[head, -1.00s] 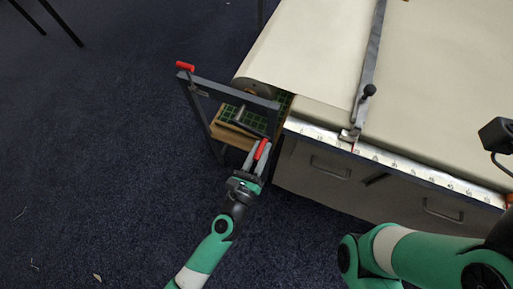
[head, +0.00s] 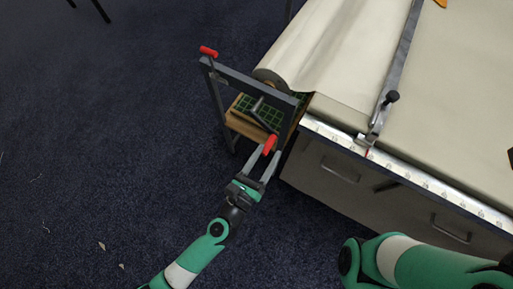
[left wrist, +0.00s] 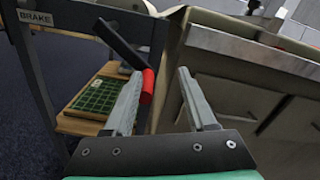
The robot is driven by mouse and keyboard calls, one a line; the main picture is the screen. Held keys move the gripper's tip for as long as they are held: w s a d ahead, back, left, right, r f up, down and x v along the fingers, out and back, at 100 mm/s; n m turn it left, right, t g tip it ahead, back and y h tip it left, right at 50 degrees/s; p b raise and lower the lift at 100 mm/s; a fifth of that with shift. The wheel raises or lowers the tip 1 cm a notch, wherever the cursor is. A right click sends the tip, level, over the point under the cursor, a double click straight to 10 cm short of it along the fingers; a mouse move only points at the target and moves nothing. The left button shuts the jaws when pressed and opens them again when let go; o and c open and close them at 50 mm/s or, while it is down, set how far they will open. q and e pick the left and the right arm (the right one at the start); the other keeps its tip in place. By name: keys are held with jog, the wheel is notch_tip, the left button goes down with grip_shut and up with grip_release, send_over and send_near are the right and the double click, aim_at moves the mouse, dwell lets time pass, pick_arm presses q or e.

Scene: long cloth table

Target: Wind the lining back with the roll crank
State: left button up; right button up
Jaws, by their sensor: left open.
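The roll crank has a dark arm (head: 262,119) and a red handle (head: 270,145), on the near side of the roll stand (head: 246,82). My left gripper (head: 266,155) is open at the handle. In the left wrist view the red handle (left wrist: 148,86) lies between the open fingers (left wrist: 160,75), close against the left one; whether they touch is unclear. The cream lining (head: 315,48) runs from the roll (head: 268,76) onto the table and bulges in a raised curve beside the roll. My right gripper is out of view.
A red-tipped lever (head: 208,51) stands at the stand's far left corner, by a BRAKE label (left wrist: 36,17). A wooden shelf with a green mat (head: 248,110) sits inside the frame. A metal bar (head: 397,65) crosses the table. Drawers (head: 340,172) face the front.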

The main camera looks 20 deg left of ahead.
pick_arm(q)
jog(key=v, duration=0.7)
jog(key=shift+s, duration=0.2)
jog(key=shift+c, duration=0.4)
